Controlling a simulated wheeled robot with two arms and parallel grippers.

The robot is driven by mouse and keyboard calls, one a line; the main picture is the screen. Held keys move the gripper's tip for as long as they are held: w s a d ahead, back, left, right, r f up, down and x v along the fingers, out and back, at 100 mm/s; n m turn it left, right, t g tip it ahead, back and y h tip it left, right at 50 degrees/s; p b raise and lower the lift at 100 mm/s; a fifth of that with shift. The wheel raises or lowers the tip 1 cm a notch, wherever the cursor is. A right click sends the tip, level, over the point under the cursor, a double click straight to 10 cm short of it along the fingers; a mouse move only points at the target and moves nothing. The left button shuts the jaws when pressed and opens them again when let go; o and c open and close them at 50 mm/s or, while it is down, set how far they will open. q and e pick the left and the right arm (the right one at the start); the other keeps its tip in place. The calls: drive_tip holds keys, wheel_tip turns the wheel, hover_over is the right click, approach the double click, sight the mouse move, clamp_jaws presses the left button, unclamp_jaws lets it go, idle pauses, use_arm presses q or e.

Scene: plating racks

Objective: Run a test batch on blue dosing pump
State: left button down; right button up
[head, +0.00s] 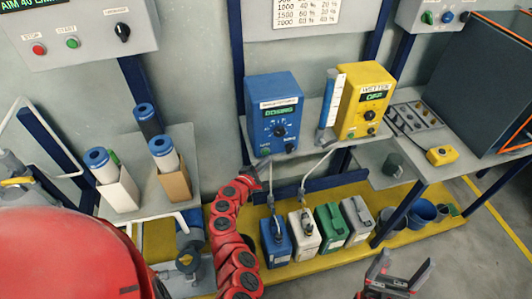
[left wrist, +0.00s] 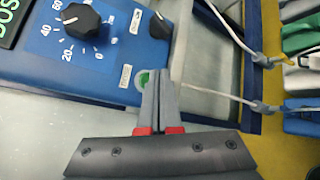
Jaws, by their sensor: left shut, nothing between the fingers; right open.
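The blue dosing pump (head: 272,90) stands on the wall shelf. Its lit green display (head: 279,111) seems to read "DOSING". In the left wrist view its blue front (left wrist: 105,55) has a black dial (left wrist: 82,18) with a percent scale, a smaller black knob (left wrist: 159,24) and a green button (left wrist: 143,79). My left gripper (head: 264,163) is shut and empty at the pump's lower left corner. In the left wrist view its fingertips (left wrist: 160,74) overlap the green button's edge; I cannot tell whether they touch it. My right gripper (head: 392,270) is open and empty, low in front.
A yellow pump (head: 365,98) labelled "WETTER" stands right of the blue one, beside a clear-and-blue cylinder (head: 331,98). Several canisters, including a blue one (head: 276,243), stand on the yellow platform below. Hoses (left wrist: 235,35) run beside my left gripper. A yellow pendant (head: 441,156) lies on the right bench.

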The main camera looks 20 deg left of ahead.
use_arm(q)
drive_tip(key=s+d, duration=0.1)
drive_tip(key=s, duration=0.1)
drive_tip(key=s+d, duration=0.1)
drive_tip(key=s, duration=0.1)
drive_tip(key=shift+d, duration=0.4)
idle(0.8)
